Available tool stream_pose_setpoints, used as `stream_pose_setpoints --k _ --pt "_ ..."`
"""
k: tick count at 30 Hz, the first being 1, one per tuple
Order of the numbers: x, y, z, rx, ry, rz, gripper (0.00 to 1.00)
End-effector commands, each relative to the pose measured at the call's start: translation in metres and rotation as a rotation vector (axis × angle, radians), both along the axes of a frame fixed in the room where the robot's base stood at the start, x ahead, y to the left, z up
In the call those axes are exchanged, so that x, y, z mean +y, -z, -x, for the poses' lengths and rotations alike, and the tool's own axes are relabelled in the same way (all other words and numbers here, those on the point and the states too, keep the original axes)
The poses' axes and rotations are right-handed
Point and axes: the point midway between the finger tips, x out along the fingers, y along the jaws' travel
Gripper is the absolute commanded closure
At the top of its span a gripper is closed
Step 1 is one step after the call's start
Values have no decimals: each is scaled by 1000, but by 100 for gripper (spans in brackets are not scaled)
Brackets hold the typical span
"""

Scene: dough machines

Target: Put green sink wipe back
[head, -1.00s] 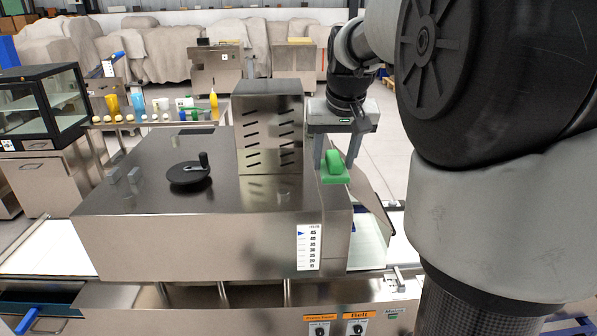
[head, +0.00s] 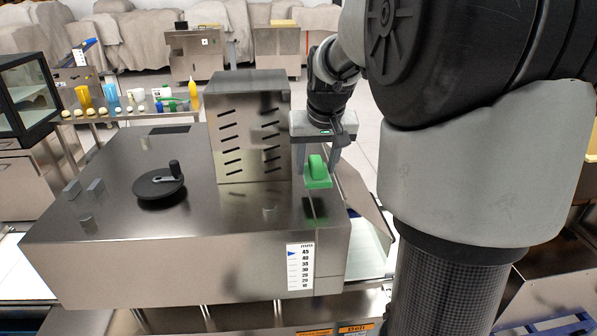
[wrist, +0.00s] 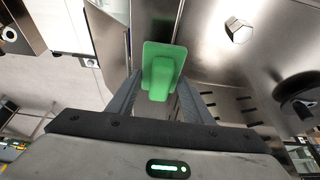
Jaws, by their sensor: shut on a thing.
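The green sink wipe (head: 317,172) is a small green block with a raised grip on a flat plate. My gripper (head: 318,165) is shut on it and holds it in the air above the right end of the steel machine, just right of the slotted steel tower. In the wrist view the wipe (wrist: 160,70) sits between the two grey fingers of my gripper (wrist: 157,90), its flat plate facing away from the palm. A dark reflection of the wipe shows on the steel top below it. I see no sink in these frames.
The steel machine (head: 110,215) fills the middle, with a black hand wheel (head: 160,185) and the slotted tower (head: 250,130). A tilted steel panel (head: 362,192) stands at its right end. Behind left, a low table (head: 130,112) holds bottles, cups and small dough-like pieces. A glass case (head: 28,95) stands far left.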

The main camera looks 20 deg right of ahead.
Motion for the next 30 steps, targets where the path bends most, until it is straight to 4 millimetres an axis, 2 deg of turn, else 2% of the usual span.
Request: stream_pose_setpoints --k 9,20,21,24,30 --pt "0 38 0 2 0 -1 75" --pt "0 43 0 -1 0 0 75" --pt "0 44 0 -1 0 0 52" --pt "0 43 0 -1 0 0 35" --pt "0 43 0 -1 0 0 35"
